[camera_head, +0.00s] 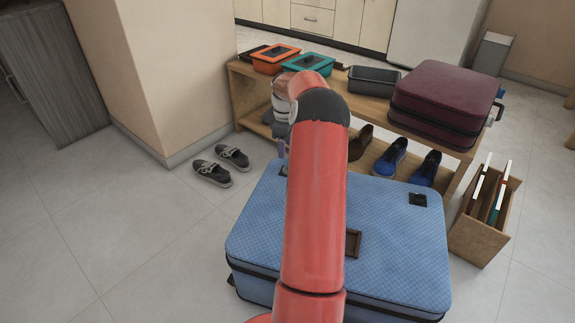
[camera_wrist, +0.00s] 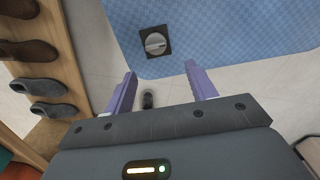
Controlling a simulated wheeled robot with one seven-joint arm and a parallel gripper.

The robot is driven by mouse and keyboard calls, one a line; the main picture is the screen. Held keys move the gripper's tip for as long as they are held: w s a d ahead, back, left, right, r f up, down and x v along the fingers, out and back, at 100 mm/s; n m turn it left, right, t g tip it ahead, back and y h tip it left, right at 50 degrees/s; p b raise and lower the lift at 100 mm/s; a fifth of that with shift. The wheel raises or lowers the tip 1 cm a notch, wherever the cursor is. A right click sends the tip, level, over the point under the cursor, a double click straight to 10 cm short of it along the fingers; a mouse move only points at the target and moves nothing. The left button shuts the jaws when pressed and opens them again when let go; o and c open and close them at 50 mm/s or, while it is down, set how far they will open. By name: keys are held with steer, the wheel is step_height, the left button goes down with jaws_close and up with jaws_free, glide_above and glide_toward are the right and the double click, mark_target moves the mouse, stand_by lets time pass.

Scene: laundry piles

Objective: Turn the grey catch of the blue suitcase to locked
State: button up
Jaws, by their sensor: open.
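The blue suitcase (camera_head: 400,250) lies flat on the floor in front of me. Its grey catch (camera_wrist: 155,42) is a round knob on a dark square plate, close to the suitcase edge in the wrist view. A pale bar runs roughly crosswise over the knob. My gripper (camera_wrist: 160,70) is open and empty, its two purple fingers apart, with the catch ahead of and between the fingertips in that view. No contact shows. In the head view my red arm hides most of the gripper and part of the suitcase top.
A wooden shelf (camera_head: 243,91) with shoes below stands behind the suitcase, bearing a maroon suitcase (camera_head: 445,98) and several boxes. Grey shoes (camera_head: 212,173) lie on the floor at left. A wooden holder (camera_head: 477,241) stands close at right.

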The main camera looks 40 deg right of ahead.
steer(key=f, duration=0.6)
steer(key=d+f+b, duration=0.1)
steer(key=f, duration=0.2)
steer(key=shift+s, duration=0.2)
steer(key=shift+c, duration=0.5)
steer(key=c, duration=0.9)
